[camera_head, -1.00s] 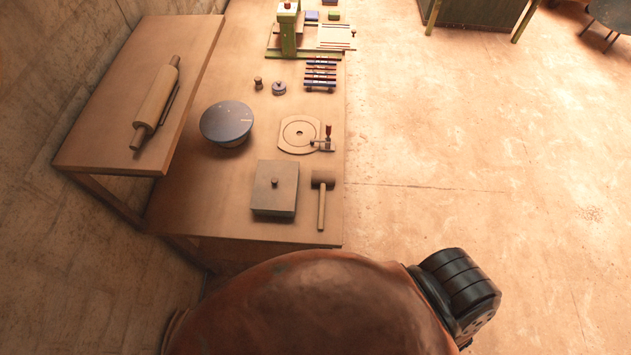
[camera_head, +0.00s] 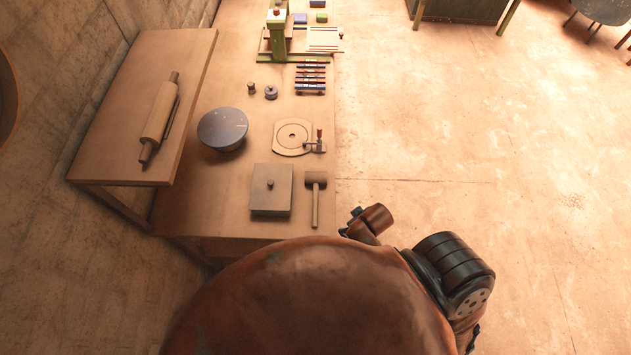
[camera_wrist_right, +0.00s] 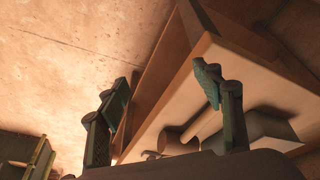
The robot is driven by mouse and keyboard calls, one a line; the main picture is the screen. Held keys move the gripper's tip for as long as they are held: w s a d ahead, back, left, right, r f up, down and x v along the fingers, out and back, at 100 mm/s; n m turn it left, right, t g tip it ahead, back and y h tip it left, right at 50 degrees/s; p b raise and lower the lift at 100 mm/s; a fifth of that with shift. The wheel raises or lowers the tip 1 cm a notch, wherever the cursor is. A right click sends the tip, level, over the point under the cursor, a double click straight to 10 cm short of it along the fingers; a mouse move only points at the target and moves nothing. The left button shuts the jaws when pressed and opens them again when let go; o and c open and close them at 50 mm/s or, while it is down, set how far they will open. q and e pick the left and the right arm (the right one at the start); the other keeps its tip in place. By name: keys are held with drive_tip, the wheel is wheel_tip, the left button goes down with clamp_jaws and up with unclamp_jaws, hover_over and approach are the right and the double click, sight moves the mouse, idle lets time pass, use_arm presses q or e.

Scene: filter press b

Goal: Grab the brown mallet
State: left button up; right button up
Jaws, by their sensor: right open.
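The brown mallet (camera_head: 316,181) lies on the low table near its right edge, beside a square lidded box, with its handle toward me. It also shows in the right wrist view (camera_wrist_right: 176,142), between and beyond the fingers. My right gripper (camera_wrist_right: 165,85) is open and empty, with its two fingers wide apart and not touching the mallet. In the head view, part of my right arm shows just right of the table's near corner; the fingers cannot be made out there. My left gripper is not in view.
The square box (camera_head: 271,190) sits close left of the mallet. A round plate with a small clamp (camera_head: 294,137) and a grey dome-like disc (camera_head: 222,128) lie farther back. A rolling pin (camera_head: 159,118) rests on the higher side table. The floor right of the table is clear.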

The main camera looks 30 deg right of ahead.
sight(309, 176)
drive_tip(key=w+a+n, duration=0.1)
drive_tip(key=w, duration=0.2)
drive_tip(key=w+a+r+n+y, duration=0.1)
drive_tip(key=w+a+n, duration=0.1)
drive_tip(key=w, duration=0.2)
drive_tip(key=w+a+r+n+t+y, duration=0.1)
drive_tip(key=w+a+n, duration=0.1)
drive_tip(key=w, duration=0.2)
drive_tip(key=shift+a, duration=0.25)
drive_tip(key=w+n, duration=0.1)
drive_tip(key=w, duration=0.2)
drive_tip(key=w+a+r+n+p, duration=0.1)
drive_tip(key=shift+w+n+y, duration=0.3)
drive_tip(key=shift+w, duration=0.1)
drive_tip(key=w+d+n, duration=0.1)
drive_tip(key=w, duration=0.1)
drive_tip(key=w+d+r+n, duration=0.1)
drive_tip(key=w+d, duration=0.1)
drive_tip(key=w, duration=0.1)
drive_tip(key=w+d+r+n, duration=0.1)
drive_tip(key=w, duration=0.1)
drive_tip(key=shift+w+d+r, duration=0.25)
drive_tip(key=shift+w+d, duration=0.05)
drive_tip(key=shift+d, duration=0.1)
drive_tip(key=shift+s+a+p+x, duration=0.15)
drive_tip(key=shift+p+x, duration=0.25)
drive_tip(key=shift+x, duration=1.5)
drive_tip(key=shift+s+a+p+x, duration=0.15)
drive_tip(key=shift+p+x, duration=0.25)
drive_tip(key=shift+x, duration=1.55)
